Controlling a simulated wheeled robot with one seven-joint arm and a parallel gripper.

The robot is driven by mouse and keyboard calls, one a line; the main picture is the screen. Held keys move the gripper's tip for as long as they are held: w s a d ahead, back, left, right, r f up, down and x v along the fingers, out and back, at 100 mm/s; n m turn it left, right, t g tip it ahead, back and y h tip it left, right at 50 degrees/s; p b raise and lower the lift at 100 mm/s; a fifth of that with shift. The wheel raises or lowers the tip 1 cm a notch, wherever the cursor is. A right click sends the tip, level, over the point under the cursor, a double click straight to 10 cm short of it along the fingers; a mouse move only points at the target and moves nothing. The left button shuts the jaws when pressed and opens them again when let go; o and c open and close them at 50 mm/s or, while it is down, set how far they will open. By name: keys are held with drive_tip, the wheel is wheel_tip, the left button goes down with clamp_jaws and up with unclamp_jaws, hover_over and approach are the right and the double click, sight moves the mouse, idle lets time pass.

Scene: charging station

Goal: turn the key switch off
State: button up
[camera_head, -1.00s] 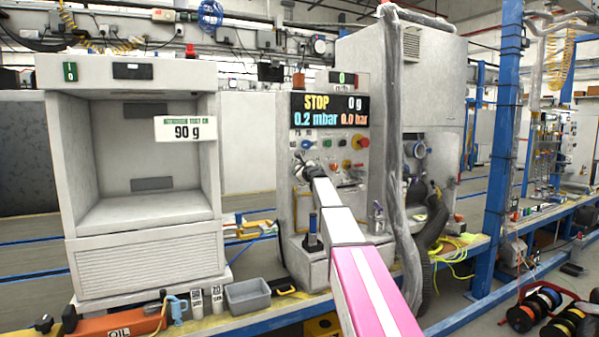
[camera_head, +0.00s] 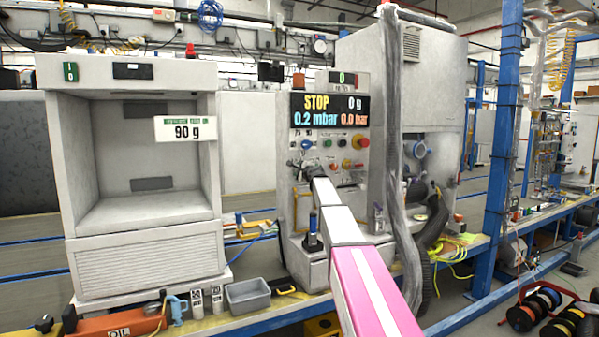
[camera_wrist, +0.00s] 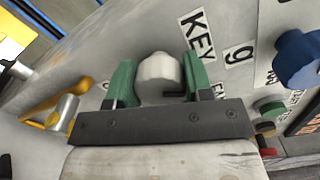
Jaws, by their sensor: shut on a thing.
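The key switch (camera_wrist: 158,72) shows in the wrist view as a pale, rounded knob on the panel, beside a label reading "KEY". My gripper (camera_wrist: 158,82) has its two green fingers on either side of the knob, shut on it. The fingers and the dark gripper bar hide part of the switch, and its exact setting cannot be told. In the head view, my gripper (camera_head: 308,170) reaches the grey control panel (camera_head: 285,215) below the display (camera_head: 329,110), which reads STOP, 0 g, 0.2 mbar and 0.0 bar. The switch is hidden there.
A blue knob (camera_wrist: 298,58) sits to the right of my gripper in the wrist view. A yellow handle (camera_wrist: 42,108) and a metal cylinder (camera_wrist: 64,110) lie to its left. A red knob (camera_head: 361,142) is on the panel's upper right. A wrapped hose (camera_head: 393,150) hangs right of the panel.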

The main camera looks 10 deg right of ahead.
drive_tip(key=n, duration=0.5)
drive_tip(key=shift+n, duration=0.4)
idle(0.3)
drive_tip(key=o, duration=0.9)
drive_tip(key=shift+s, duration=0.15)
drive_tip(key=v, duration=1)
drive_tip(key=shift+s+d, duration=0.15)
drive_tip(key=shift+s, duration=0.15)
